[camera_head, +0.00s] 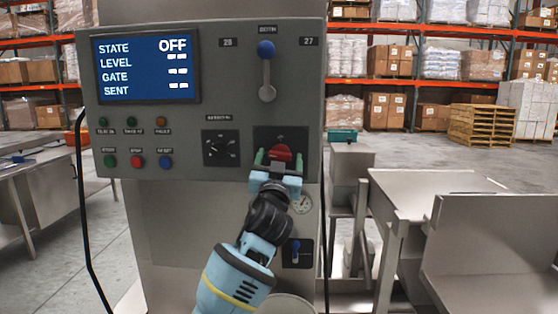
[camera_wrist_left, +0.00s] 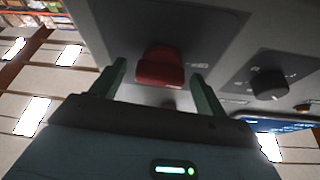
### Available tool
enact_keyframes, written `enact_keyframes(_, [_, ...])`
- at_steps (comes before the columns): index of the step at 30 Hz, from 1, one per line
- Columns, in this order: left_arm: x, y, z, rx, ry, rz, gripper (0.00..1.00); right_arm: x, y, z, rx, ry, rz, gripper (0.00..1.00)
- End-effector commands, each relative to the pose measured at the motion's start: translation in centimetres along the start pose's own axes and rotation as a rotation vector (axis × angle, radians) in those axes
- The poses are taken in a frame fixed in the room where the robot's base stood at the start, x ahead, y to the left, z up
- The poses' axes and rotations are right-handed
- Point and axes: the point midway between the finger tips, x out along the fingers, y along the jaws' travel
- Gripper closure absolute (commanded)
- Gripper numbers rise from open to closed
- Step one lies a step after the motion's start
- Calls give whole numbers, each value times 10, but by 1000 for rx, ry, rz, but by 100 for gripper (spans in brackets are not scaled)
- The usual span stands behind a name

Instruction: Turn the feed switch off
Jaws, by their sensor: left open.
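A grey control panel (camera_head: 222,60) stands in front of me. A red rotary knob (camera_head: 280,152) sits on a black plate (camera_head: 297,136) at its lower right; the plate's label is too small to read, so I cannot tell if this is the feed switch. My left gripper (camera_head: 278,158) is open, with one green finger on each side of the knob. In the left wrist view the red knob (camera_wrist_left: 160,70) lies between and slightly beyond the fingers (camera_wrist_left: 158,88), with visible gaps on both sides. The screen (camera_head: 146,70) reads STATE OFF. My right gripper is out of view.
The panel also holds a black dial (camera_head: 220,147), a blue-knobbed lever (camera_head: 267,70) and a row of push buttons (camera_head: 137,161). A small blue switch (camera_head: 296,252) is below. Metal tables (camera_head: 425,190) stand right; shelving and floor lie behind.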

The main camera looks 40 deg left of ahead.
Motion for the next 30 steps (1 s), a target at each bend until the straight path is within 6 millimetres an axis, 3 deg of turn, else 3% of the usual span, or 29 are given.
enact_keyframes(3, [0,0,0,0,0,0,25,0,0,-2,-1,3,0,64])
enact_keyframes(13, [0,0,0,0,0,0,69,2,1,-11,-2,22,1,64])
enact_keyframes(30, [0,1,1,-137,0,-57,70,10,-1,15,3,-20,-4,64])
